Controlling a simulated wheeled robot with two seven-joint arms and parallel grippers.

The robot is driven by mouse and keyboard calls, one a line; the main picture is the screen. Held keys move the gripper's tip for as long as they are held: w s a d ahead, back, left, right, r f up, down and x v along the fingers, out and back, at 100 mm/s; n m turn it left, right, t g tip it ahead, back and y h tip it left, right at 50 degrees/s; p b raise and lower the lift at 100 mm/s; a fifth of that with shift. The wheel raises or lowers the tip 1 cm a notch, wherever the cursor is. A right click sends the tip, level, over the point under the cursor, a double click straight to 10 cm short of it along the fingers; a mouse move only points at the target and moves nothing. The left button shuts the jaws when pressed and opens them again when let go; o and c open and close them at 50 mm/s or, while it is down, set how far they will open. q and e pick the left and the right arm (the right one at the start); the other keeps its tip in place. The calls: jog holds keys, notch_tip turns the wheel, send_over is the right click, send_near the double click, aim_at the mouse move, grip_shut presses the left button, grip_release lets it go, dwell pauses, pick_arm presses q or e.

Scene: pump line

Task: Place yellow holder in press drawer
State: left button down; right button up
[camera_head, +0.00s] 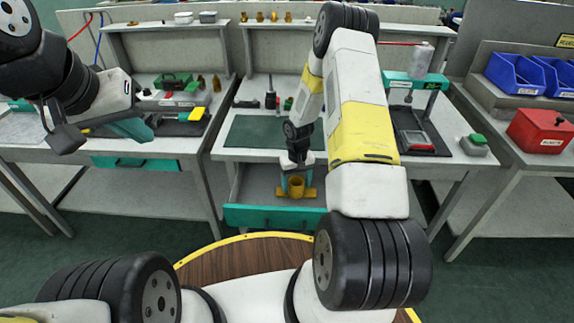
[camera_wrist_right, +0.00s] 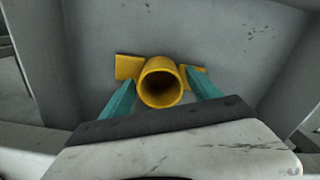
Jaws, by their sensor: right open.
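The yellow holder (camera_head: 296,187), an upright round tube with flat side tabs, stands in the open press drawer (camera_head: 275,216), which has a teal front. My right gripper (camera_head: 298,180) is low over the drawer at the holder. In the right wrist view the holder (camera_wrist_right: 160,88) sits between the two teal fingers of the right gripper (camera_wrist_right: 160,80), which are spread open on either side of its tube. My left gripper (camera_head: 132,129) hangs at the left, well away from the holder; its finger gap is not clear.
The drawer's grey walls stand close around my right gripper. Above it, the bench has a dark green mat (camera_head: 262,133) and a teal press (camera_head: 415,82) at its right. A red box (camera_head: 541,131) and blue bins (camera_head: 515,74) are at the far right.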

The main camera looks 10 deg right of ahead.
notch_tip(320, 180, up, 24)
jog(key=s+r+t, duration=0.1)
jog(key=s, duration=0.1)
jog(key=s+a+r+t, duration=0.2)
jog(key=s+r, duration=0.5)
jog(key=r, duration=0.4)
jog(key=s+a+r+t+y, duration=0.1)
jog(key=s+r, duration=0.3)
jog(key=s, duration=0.4)
jog(key=s+a+r+t+y, duration=0.1)
jog(key=s+a+r+t, duration=0.1)
jog(key=s+r, duration=0.3)
jog(key=s, duration=0.3)
jog(key=shift+s+a+r+m, duration=0.2)
jog(key=shift+a+r+m, duration=0.05)
jog(key=shift+a+m, duration=0.1)
jog(key=shift+c, duration=0.2)
